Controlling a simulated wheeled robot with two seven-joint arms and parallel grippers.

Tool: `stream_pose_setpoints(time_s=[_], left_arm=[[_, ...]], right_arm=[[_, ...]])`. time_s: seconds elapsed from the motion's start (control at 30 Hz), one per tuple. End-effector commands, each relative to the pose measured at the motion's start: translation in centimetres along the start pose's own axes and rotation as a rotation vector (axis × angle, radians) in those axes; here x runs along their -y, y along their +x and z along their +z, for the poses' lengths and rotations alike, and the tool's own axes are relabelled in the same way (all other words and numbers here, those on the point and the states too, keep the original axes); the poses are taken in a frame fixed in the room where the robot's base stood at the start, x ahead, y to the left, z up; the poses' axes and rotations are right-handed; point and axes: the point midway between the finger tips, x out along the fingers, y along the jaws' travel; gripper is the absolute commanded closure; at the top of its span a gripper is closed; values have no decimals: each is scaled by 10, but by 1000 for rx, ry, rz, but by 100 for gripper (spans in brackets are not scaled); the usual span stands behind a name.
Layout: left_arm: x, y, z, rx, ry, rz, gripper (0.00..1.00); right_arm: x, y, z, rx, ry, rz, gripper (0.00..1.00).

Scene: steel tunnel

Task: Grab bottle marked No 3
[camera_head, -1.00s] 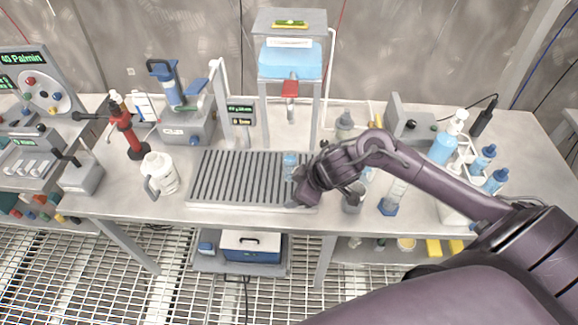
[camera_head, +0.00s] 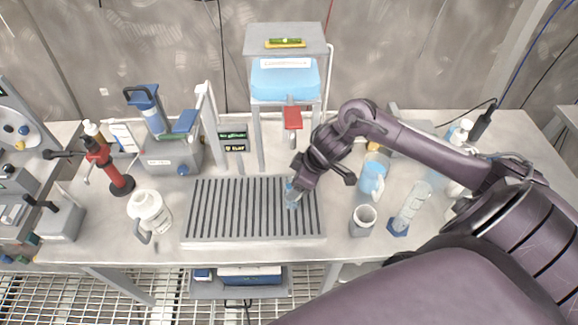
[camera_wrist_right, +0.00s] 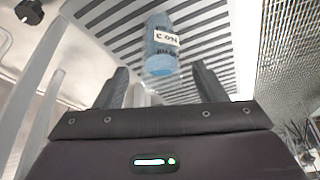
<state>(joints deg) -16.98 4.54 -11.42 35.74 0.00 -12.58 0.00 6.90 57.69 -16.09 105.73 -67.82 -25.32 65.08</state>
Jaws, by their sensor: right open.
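A small clear blue bottle (camera_head: 291,196) stands on the slatted grey rack at its right part, partly hidden by my right gripper. In the right wrist view the bottle (camera_wrist_right: 161,52) shows a white label reading No 3. My right gripper (camera_wrist_right: 160,84) is open, its two dark fingers apart with the bottle beyond and between them in the picture. In the head view my right gripper (camera_head: 298,184) is close to the bottle; I cannot tell whether it touches. My left gripper is not in view.
The slatted rack (camera_head: 215,238) lies on the bench. A white jug (camera_head: 150,212) stands to its left. A dispenser with a red tap (camera_head: 292,118) rises behind.

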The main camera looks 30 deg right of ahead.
Motion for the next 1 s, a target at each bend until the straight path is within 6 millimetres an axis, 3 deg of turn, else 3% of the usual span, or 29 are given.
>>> stream_pose_setpoints(time_s=[0.2,0.4,0.7,1.0], left_arm=[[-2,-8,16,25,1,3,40],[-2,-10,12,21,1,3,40],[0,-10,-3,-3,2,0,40],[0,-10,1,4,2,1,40]], right_arm=[[1,26,-1,0,3,-1,36],[0,55,0,0,1,1,36],[0,60,0,0,-3,3,36],[0,60,1,0,-2,3,75]])
